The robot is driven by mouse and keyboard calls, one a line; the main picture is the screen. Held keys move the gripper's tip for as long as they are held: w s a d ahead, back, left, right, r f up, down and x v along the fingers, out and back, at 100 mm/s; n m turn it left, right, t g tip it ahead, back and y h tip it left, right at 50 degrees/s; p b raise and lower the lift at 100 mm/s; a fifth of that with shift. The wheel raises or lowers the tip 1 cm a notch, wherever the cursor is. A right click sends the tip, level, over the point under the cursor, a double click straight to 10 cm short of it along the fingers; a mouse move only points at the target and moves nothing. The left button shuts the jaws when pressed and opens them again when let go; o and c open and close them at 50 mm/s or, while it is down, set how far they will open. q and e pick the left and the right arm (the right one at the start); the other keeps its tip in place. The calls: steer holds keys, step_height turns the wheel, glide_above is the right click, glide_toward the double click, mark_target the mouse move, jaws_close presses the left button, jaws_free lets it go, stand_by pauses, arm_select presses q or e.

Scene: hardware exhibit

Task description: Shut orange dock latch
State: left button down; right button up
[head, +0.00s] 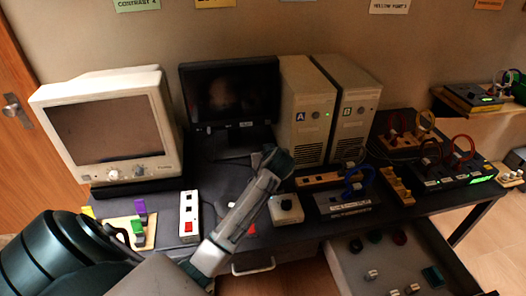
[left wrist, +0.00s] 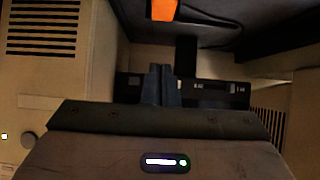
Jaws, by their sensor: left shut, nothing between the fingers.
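An orange block-like part (left wrist: 163,10), which looks like the dock latch, shows at the top edge of the left wrist view, against a dark surface. Its upper end is cut off by the frame, so I cannot tell how it is set. My left gripper (left wrist: 162,85) is shut and empty, below the orange part in that view and apart from it. A dark strip with small ports (left wrist: 210,92) lies behind the fingers. In the head view my left gripper (head: 275,160) is in front of tower A, right of the black monitor's stand. The orange part is not discernible there.
Tower A (head: 304,115) and tower B (head: 354,110) stand right of the black monitor (head: 230,92). A beige CRT (head: 108,128) is at left. Switch boxes, a blue-handled block (head: 345,200) and cable boards crowd the desk. An open drawer (head: 385,270) projects at front right.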

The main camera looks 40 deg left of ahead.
arm_select(q)
steer(key=s+d+f, duration=0.1)
steer(key=d, duration=0.1)
steer(key=s+d+f+b, duration=0.1)
steer(key=s, duration=0.1)
steer(key=shift+d, duration=0.35)
arm_select(e)
steer(key=shift+w+a+f, duration=0.1)
steer(key=shift+w+f, duration=0.05)
steer(key=shift+f, duration=0.35)
steer(key=shift+w+a+f, duration=0.1)
steer(key=shift+w+f, duration=0.05)
steer(key=shift+f, duration=0.35)
arm_select(q)
steer(key=shift+f, duration=0.1)
steer(key=shift+s, duration=0.1)
arm_select(e)
steer(key=shift+s+d, duration=0.1)
steer(key=shift+d, duration=0.05)
